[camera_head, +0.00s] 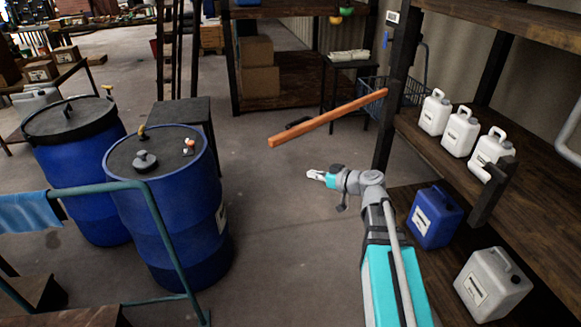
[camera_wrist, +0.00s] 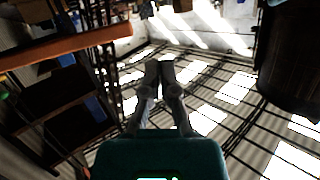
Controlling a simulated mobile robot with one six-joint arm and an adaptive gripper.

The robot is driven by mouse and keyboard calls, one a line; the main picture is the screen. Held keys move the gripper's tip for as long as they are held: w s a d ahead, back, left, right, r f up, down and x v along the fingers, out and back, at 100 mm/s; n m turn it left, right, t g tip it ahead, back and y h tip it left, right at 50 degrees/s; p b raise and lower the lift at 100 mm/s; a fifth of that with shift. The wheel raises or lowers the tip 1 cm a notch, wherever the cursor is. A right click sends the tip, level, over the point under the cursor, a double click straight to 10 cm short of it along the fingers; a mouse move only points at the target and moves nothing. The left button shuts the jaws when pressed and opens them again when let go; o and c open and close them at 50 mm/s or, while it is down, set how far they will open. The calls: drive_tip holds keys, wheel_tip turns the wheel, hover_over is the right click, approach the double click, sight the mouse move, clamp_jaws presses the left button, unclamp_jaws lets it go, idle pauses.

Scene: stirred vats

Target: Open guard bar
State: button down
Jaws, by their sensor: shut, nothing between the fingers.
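The guard bar (camera_head: 328,118) is a long orange beam in the head view. Its right end meets the dark shelf post, and its left end is free in the air over the aisle. A small black handle-like piece (camera_head: 298,123) shows just behind it near the free end. My gripper (camera_head: 312,174) is shut and empty, in front of and apart from the bar, below it in the picture. In the wrist view the shut fingers (camera_wrist: 160,66) point ahead, with the orange bar (camera_wrist: 75,45) at upper left.
Blue drums (camera_head: 175,215) stand at left behind a green rail (camera_head: 160,225). Wooden shelving (camera_head: 545,185) at right holds white jugs (camera_head: 460,130), a blue jug (camera_head: 434,217) and a grey jug (camera_head: 490,285). A wire basket (camera_head: 412,90) is behind the post. The floor between is clear.

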drive_tip(key=shift+w+d+f+t+y+b, duration=0.15)
drive_tip(key=shift+w+d+f+t+b, duration=0.2)
drive_tip(key=shift+w+d+t+b, duration=0.65)
drive_tip(key=shift+w+d+f+t+y+b, duration=0.15)
drive_tip(key=shift+w+d+f+t+b, duration=0.2)
drive_tip(key=shift+w+d+t+b, duration=0.6)
drive_tip(key=shift+s+a+g, duration=0.25)
drive_tip(key=shift+s+a, duration=0.05)
drive_tip(key=shift+a, duration=0.05)
drive_tip(key=x, duration=1.3)
drive_tip(key=shift+w+a, duration=0.3)
drive_tip(key=shift+w, duration=0.1)
